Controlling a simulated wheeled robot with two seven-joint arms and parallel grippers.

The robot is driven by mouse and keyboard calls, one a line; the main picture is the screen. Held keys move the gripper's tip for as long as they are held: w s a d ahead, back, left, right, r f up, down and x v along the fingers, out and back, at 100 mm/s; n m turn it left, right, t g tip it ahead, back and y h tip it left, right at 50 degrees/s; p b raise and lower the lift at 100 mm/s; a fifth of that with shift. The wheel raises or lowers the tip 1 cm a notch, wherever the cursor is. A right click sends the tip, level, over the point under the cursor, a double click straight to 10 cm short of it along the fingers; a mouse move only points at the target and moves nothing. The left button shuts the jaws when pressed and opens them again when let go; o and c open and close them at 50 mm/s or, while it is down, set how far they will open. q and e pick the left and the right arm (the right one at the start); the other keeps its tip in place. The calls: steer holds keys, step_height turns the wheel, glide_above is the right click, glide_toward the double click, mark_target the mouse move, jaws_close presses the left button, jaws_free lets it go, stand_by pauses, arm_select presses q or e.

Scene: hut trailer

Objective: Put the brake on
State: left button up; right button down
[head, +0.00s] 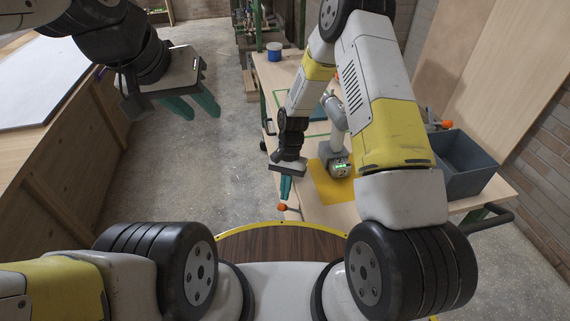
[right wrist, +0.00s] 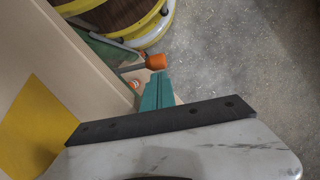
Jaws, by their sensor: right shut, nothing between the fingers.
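The brake lever shows as an orange knob (head: 283,207) on a short bar at the near left corner of the wooden-topped trolley (head: 335,212). In the right wrist view the orange knob (right wrist: 156,61) sticks out past the trolley's edge, just beyond my fingertips. My right gripper (head: 286,191) points down beside the trolley edge, close to the knob; its teal fingers (right wrist: 157,84) are shut and empty. I cannot tell whether they touch the knob. My left gripper (head: 197,111) hangs over the floor at the left, its teal fingers apart and empty.
On the trolley are a yellow mat (head: 323,188), a grey-white device with green lights (head: 339,168) and a blue-grey bin (head: 462,170). A blue tub (head: 274,53) stands at the far end. A wooden counter (head: 75,150) runs along the left. The floor between is clear.

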steer(key=shift+s+a+n+h, duration=0.2)
steer(key=shift+s+a+n, duration=0.15)
steer(key=shift+n, duration=0.3)
steer(key=shift+s+a+n+h, duration=0.2)
steer(key=shift+s+n, duration=0.2)
steer(key=shift+n, duration=0.25)
